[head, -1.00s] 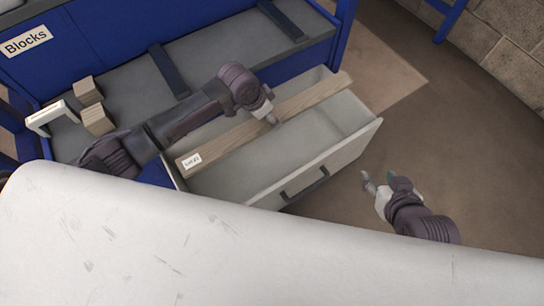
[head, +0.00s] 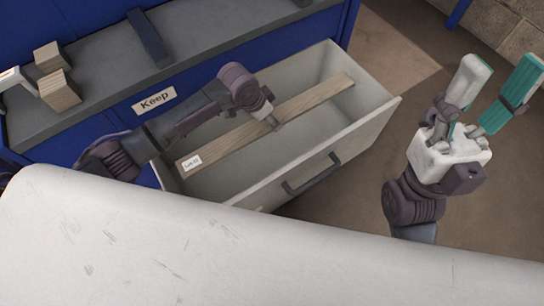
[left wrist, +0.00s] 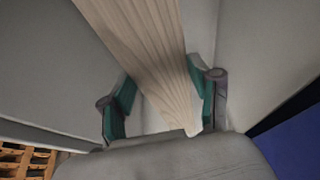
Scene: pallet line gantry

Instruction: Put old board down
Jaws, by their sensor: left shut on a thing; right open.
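The old board (head: 232,143) is a long light wooden plank with a small white label at its near left end. It lies lengthwise over or in the open grey drawer (head: 345,140); I cannot tell whether it touches the drawer floor. My left gripper (head: 272,122) is shut on the board near its middle. In the left wrist view the board (left wrist: 150,50) runs between the two teal finger pads (left wrist: 160,105). My right gripper (head: 495,95) is open and empty, raised to the right of the drawer, fingers pointing up.
The drawer is in a blue cabinet (head: 95,135) with a "Keep" label (head: 155,100). Several wooden blocks (head: 58,90) stand on the grey shelf at left. A large white surface (head: 180,245) fills the foreground. Brown floor is clear beyond the drawer.

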